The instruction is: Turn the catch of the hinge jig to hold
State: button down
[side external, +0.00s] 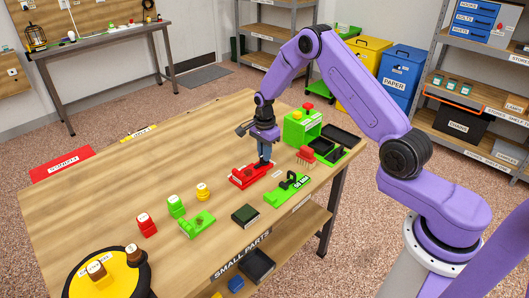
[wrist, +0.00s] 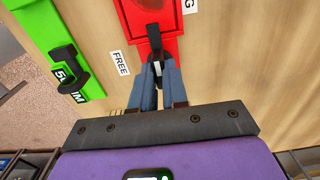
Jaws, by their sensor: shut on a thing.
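The red jig (side external: 246,176) lies on the wooden table. In the wrist view its red base (wrist: 133,14) fills the top middle, with a black catch lever (wrist: 154,33) on it. I take it as the hinge jig; its label is cut off after a final "G". A white "FREE" label (wrist: 120,62) lies on the wood left of the lever. My gripper (side external: 264,163) points down over the right end of the jig. In the wrist view its blue fingers (wrist: 158,72) are shut on the end of the catch lever. No "hold" label is readable.
A green jig with a black handle (side external: 288,188) and a "50 MM" label stands close by on the front side. A red comb-like piece (side external: 307,155), a green box (side external: 302,127) and black trays stand right. Green, yellow and red pieces stand left. Bare wood lies behind the jig.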

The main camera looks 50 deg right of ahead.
jog(key=c, duration=1.1)
grip_release()
jog(key=shift+c, duration=0.2)
jog(key=shift+r, duration=0.15)
notch_tip(320, 180, up, 17)
jog(key=shift+r, duration=0.15)
jog(key=s+a+r+n, duration=0.4)
jog(key=s+a+n, duration=1)
jog(key=s, duration=0.1)
jog(key=s+d+n, duration=0.3)
jog(key=s+n, duration=1.3)
jog(key=s, duration=0.8)
jog(key=shift+s+f+n, duration=0.35)
jog(key=shift+f+n, duration=0.05)
